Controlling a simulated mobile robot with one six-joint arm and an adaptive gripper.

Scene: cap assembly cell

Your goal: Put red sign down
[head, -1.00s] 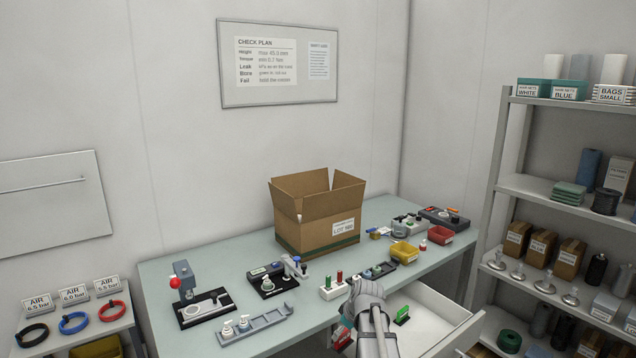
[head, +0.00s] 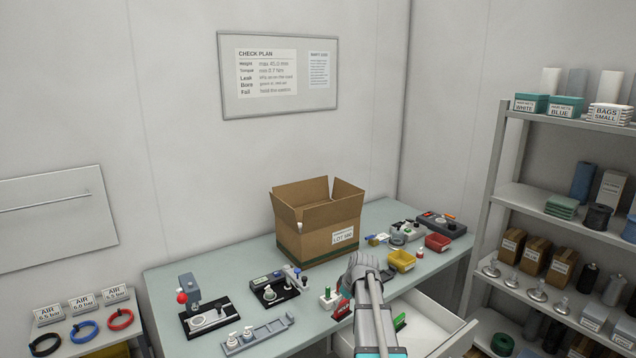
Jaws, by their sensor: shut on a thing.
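The red sign (head: 341,309) shows in the head view at the left side of my gripper (head: 348,291), by the front edge of the table. My gripper is shut on it. My own arm covers most of the fingers and part of the sign. Whether the sign touches the table cannot be told. A green sign (head: 400,321) stands in the open white drawer (head: 432,320), to the right of my arm.
A grey-green table (head: 222,268) holds an open cardboard box (head: 318,235), a press fixture (head: 205,315), a grey rack (head: 260,335), a yellow bin (head: 402,261) and a red bin (head: 437,242). My arm hides some parts in the middle. A stocked shelf (head: 505,165) stands right.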

